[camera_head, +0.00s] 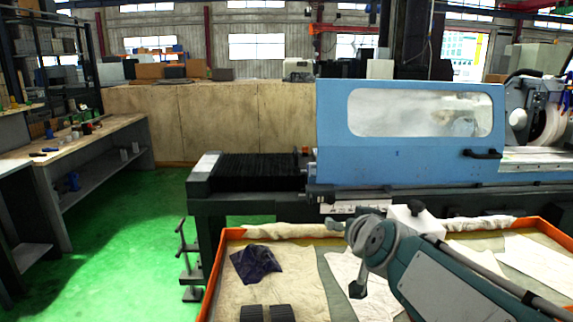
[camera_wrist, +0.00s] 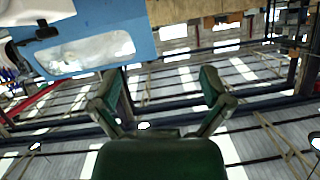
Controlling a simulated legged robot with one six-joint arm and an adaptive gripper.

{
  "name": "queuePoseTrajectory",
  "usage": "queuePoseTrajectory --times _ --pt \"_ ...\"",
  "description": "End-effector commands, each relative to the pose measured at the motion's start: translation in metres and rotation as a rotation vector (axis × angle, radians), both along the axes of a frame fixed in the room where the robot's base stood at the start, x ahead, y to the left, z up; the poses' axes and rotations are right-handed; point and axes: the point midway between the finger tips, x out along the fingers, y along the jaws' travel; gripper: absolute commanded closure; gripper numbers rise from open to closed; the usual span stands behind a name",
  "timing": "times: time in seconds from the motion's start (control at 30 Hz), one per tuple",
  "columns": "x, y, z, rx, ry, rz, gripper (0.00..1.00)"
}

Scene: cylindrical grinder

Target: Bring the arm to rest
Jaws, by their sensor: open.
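My gripper (camera_wrist: 160,76) shows in the wrist view with its two dark green fingers spread wide apart. It is open, with nothing between the fingers. The wrist view looks upside down, with roof beams and bright skylights behind the fingers. In the head view my grey-green arm reaches in from the lower right, over the orange-rimmed table; the fingers cannot be made out there. The blue grinder cover (camera_head: 410,150) with its window stands behind the arm; it also shows at the upper left of the wrist view (camera_wrist: 115,25).
A grey workbench (camera_head: 95,140) with small items stands at the left. Green floor (camera_head: 130,220) between bench and grinder is mostly clear.

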Motion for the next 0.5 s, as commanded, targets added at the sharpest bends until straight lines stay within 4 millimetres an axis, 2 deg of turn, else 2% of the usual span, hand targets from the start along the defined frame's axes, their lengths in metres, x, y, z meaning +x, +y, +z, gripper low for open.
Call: queuePoseTrajectory --times 0.03,0.17,0.3,0.4,0.5 --pt "-0.026 0.002 -0.009 -0.009 0.059 0.031 0.03" --pt "-0.09 0.001 -0.043 -0.041 0.248 0.079 0.03" --pt "-0.161 -0.011 -0.084 -0.091 0.458 0.074 0.03" --pt "-0.202 -0.023 -0.107 -0.124 0.581 0.044 0.03" --pt "-0.227 -0.031 -0.12 -0.146 0.658 0.015 0.03"
